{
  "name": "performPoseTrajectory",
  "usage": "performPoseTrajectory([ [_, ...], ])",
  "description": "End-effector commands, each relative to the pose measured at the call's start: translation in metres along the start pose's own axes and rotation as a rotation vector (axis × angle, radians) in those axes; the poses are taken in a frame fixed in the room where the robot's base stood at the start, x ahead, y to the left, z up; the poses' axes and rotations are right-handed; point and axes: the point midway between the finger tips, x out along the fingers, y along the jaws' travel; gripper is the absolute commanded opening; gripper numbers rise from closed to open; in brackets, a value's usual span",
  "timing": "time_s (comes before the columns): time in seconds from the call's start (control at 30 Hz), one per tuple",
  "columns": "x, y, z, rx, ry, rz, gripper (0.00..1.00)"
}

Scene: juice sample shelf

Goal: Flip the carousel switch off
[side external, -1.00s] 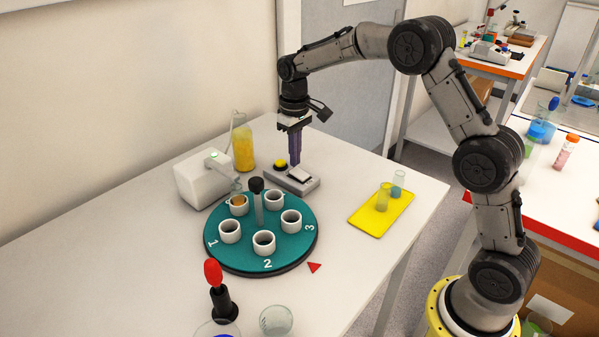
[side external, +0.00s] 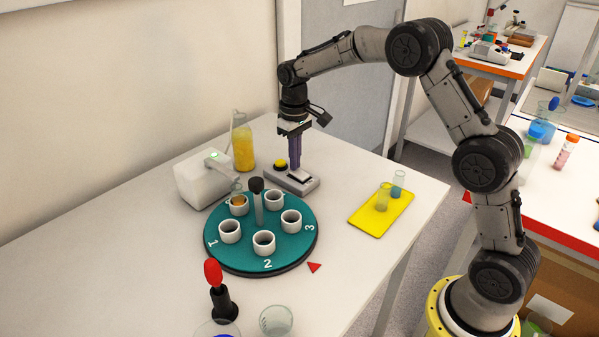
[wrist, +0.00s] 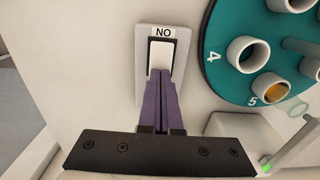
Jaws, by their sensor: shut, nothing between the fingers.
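The carousel switch is a white rocker (wrist: 160,56) on a grey base (side external: 309,185), marked with letters that read "NO" in the wrist view. The teal carousel (side external: 262,255) stands beside the switch and carries several white cups.
A white dispenser box (side external: 197,182) and a bottle of yellow juice (side external: 243,148) stand left of the switch. A yellow tray (side external: 366,222) with two small vials lies to the right. A red-topped black handle (side external: 219,293) stands in front. The table between the switch and the tray is clear.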

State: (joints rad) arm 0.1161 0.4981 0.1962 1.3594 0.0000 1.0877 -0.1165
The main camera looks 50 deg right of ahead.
Motion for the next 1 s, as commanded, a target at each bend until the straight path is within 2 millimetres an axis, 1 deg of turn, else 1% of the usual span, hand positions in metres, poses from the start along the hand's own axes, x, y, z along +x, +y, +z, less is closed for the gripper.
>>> performPoseTrajectory([
  [0.47, 0.007, 0.0, 0.001, 0.0, -0.002, 0.0, 0.0],
  [0.57, 0.006, 0.0, 0.0, 0.0, -0.001, 0.0, 0.0],
  [1.0, -0.024, 0.0, 0.0, 0.0, 0.002, 0.0, 0.0],
])
